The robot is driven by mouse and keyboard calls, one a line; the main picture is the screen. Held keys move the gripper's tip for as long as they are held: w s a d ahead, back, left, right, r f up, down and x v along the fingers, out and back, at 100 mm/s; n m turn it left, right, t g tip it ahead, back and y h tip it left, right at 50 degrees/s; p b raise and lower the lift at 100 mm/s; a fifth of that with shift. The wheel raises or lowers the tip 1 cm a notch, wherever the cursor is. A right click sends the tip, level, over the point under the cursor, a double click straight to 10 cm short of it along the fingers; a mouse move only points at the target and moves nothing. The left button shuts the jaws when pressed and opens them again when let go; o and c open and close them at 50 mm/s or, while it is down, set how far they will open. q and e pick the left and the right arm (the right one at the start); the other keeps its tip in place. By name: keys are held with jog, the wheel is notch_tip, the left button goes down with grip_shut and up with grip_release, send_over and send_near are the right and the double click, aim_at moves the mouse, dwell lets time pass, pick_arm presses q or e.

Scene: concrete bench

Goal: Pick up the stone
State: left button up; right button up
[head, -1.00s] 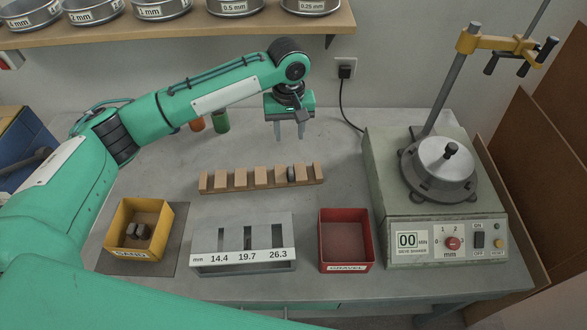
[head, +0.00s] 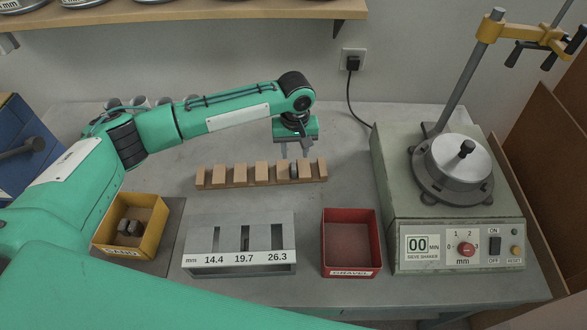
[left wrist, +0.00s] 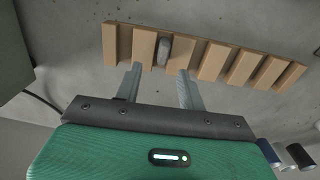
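A grey stone (head: 293,171) stands in a slot of the wooden rack (head: 250,177), towards its right end. In the left wrist view the stone (left wrist: 164,50) sits between two wooden blocks of the rack (left wrist: 209,60). My left gripper (head: 295,151) is open and empty, just above and behind the stone. In the left wrist view its two fingers (left wrist: 160,73) are spread, with the stone just beyond their tips and roughly lined up with the gap. My right gripper does not show.
A yellow sand box (head: 152,247) holding dark stones, a grey slotted gauge (head: 208,232) and a red gravel box (head: 349,270) stand in front of the rack. A sieve shaker (head: 400,195) stands on the right. The bench behind the rack is mostly clear.

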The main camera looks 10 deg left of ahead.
aim_at(293, 166)
pick_arm(q)
jog(key=shift+s+a+f, duration=0.1)
jog(key=shift+s+f, duration=0.05)
jog(key=shift+f, duration=0.4)
notch_tip(293, 166, down, 4)
jog(key=shift+s+a+r+p, duration=0.1)
jog(key=shift+s+r+p, duration=0.1)
jog(key=shift+p, duration=0.55)
jog(key=shift+f, duration=0.4)
jog(key=shift+c, duration=0.4)
grip_shut()
